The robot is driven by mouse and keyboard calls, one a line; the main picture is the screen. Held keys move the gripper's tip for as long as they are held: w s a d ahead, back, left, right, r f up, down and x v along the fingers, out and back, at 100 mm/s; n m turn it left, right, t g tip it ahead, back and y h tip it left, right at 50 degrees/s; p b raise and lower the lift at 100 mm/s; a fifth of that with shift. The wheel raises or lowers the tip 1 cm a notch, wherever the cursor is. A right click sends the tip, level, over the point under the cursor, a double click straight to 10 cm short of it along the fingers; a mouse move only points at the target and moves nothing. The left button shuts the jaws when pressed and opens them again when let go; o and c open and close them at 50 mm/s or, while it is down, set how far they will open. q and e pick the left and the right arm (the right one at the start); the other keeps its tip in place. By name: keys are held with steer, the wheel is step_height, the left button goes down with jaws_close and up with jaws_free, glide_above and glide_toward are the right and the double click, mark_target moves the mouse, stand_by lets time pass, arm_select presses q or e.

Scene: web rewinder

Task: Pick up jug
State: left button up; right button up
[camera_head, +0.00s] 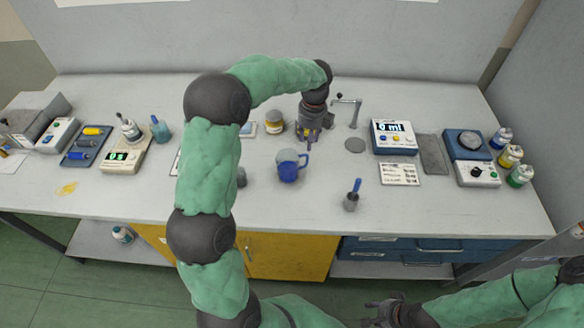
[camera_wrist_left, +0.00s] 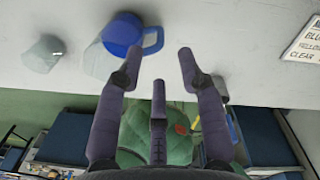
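The blue jug (camera_head: 288,170) stands upright on the bench near its front middle, clear at the top, with its handle on the right. In the left wrist view the jug (camera_wrist_left: 120,35) is at the upper left, its handle near one fingertip; I cannot tell whether they touch. My left gripper (camera_head: 310,136) is behind and slightly right of the jug in the head view. In the left wrist view the left gripper (camera_wrist_left: 160,60) has its fingers spread with nothing between them. My right gripper (camera_head: 378,312) is low in front of the bench, its finger opening unclear.
A small grey container with a blue handle (camera_head: 351,196) stands right of the jug. A yellow-labelled jar (camera_head: 274,122) stands behind it. A tap (camera_head: 354,110) and a dispenser reading 0 ml (camera_head: 394,136) are to the right. My left arm hides part of the bench left of the jug.

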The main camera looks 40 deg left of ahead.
mark_target(307, 159)
arm_select(q)
steer(key=f+b, duration=0.1)
steer(key=f, duration=0.2)
steer(key=f+b, duration=0.1)
steer(key=f, duration=0.2)
steer(key=s+f+b, duration=0.1)
steer(key=f, duration=0.2)
steer(key=shift+d+f+b, duration=0.1)
steer(key=shift+b, duration=0.2)
steer(key=shift+w+f, duration=0.1)
steer(key=shift+f, duration=0.25)
steer(key=shift+c, duration=0.3)
steer(key=shift+r, duration=0.1)
jaws_close()
